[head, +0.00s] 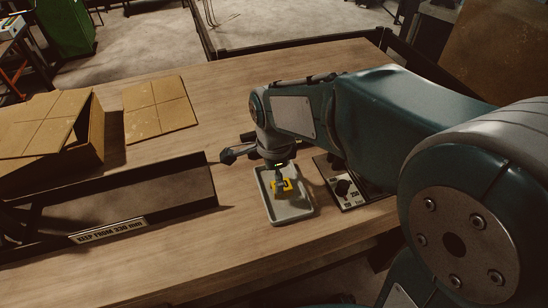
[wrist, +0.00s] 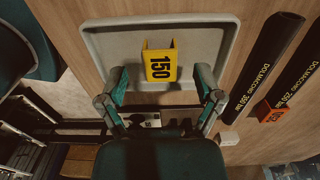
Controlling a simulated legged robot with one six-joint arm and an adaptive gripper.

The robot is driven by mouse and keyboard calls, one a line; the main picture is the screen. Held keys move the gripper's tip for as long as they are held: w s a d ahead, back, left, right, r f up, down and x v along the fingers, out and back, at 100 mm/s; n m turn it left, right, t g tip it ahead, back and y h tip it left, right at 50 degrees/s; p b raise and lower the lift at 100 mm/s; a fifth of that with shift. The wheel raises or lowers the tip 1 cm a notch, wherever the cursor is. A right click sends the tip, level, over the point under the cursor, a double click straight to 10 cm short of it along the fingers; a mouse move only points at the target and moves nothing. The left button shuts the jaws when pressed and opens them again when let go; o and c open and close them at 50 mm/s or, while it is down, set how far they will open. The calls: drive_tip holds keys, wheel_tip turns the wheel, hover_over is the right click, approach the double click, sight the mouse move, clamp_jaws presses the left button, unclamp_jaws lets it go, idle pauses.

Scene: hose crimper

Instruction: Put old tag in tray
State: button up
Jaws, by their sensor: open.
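The old tag is a yellow folded piece marked 150 (wrist: 160,64). It appears to lie inside the grey tray (wrist: 110,40), near the tray's middle in the wrist view. In the head view the yellow tag (head: 289,187) also shows within the tray (head: 291,215), partly covered by my gripper. My gripper (wrist: 162,84) is open, its two teal-padded fingers spread on either side of and short of the tag, with no contact visible. In the head view my gripper (head: 281,178) points down over the tray.
Dark printed hoses (wrist: 268,60) lie right of the tray in the wrist view, with an orange tag (wrist: 268,111) on one. A black panel with a dial (head: 345,188) sits close to the tray's right. A cardboard box (head: 84,140) and a labelled rack (head: 105,231) stand left.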

sight(274, 187)
wheel_tip(274, 187, up, 8)
drive_tip(key=s+d+r+n+t, duration=0.1)
drive_tip(key=s+d+n+t, duration=0.4)
drive_tip(key=s+d+n, duration=0.7)
drive_tip(key=d+n, duration=0.1)
drive_tip(key=n, duration=0.2)
drive_tip(key=shift+r+t, duration=0.35)
drive_tip(key=shift+t, duration=0.05)
idle(1.1)
